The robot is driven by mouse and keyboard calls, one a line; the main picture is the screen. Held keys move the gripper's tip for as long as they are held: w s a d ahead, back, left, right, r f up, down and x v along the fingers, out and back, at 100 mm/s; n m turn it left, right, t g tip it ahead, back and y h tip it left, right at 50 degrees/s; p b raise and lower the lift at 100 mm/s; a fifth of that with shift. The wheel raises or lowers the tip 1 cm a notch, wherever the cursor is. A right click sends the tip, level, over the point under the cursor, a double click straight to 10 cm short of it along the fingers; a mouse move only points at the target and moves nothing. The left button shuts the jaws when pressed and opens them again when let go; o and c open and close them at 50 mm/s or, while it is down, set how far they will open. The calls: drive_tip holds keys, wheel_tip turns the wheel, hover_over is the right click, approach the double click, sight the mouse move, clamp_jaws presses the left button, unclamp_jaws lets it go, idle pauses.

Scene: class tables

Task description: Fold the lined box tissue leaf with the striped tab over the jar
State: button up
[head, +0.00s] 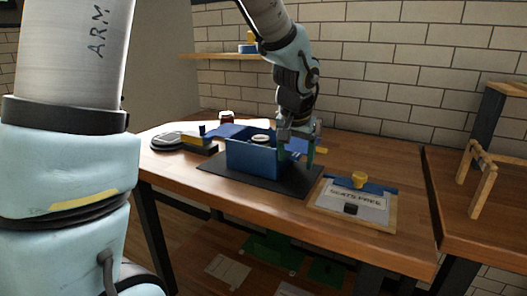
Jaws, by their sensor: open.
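A blue open box (247,159) stands on a dark mat (283,188) on the wooden table. A pale round top, apparently the jar (261,138), shows just above the box's rim; the rest of it is hidden inside. A blue leaf (228,130) spreads out behind and left of the box. Another blue piece with a yellow end (320,150) sticks out at the right, partly behind my gripper. I cannot tell which leaf is lined or has the striped tab. My gripper (298,156) points down at the box's right side, fingers apart; I see nothing held between them.
A clipboard sign (352,203) with a yellow knob lies right of the mat. Dark round plates (170,141) and a dark block with a yellow edge (203,149) are at the left. A small red-and-white jar (227,117) stands behind. A wooden stand (478,174) is far right.

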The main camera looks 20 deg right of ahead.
drive_tip(key=shift+f+b, duration=0.35)
drive_tip(key=shift+f, duration=0.1)
idle(0.4)
idle(0.7)
clamp_jaws()
drive_tip(key=shift+r, duration=0.1)
idle(0.4)
drive_tip(key=p, duration=0.3)
drive_tip(key=shift+r+g+h+p, duration=0.3)
drive_tip(key=shift+r+p, duration=0.05)
drive_tip(key=shift+r+h+p, duration=0.1)
drive_tip(key=shift+h+p, duration=0.3)
drive_tip(key=shift+p, duration=1.05)
drive_tip(key=shift+a+r+n+g+h+p, duration=0.1)
drive_tip(key=shift+r+n+g+h+p, duration=0.4)
drive_tip(key=shift+p, duration=1.35)
drive_tip(key=shift+g+p, duration=0.4)
drive_tip(key=shift+p, duration=0.4)
drive_tip(key=shift+w+r+p, duration=0.1)
drive_tip(key=shift+p, duration=0.4)
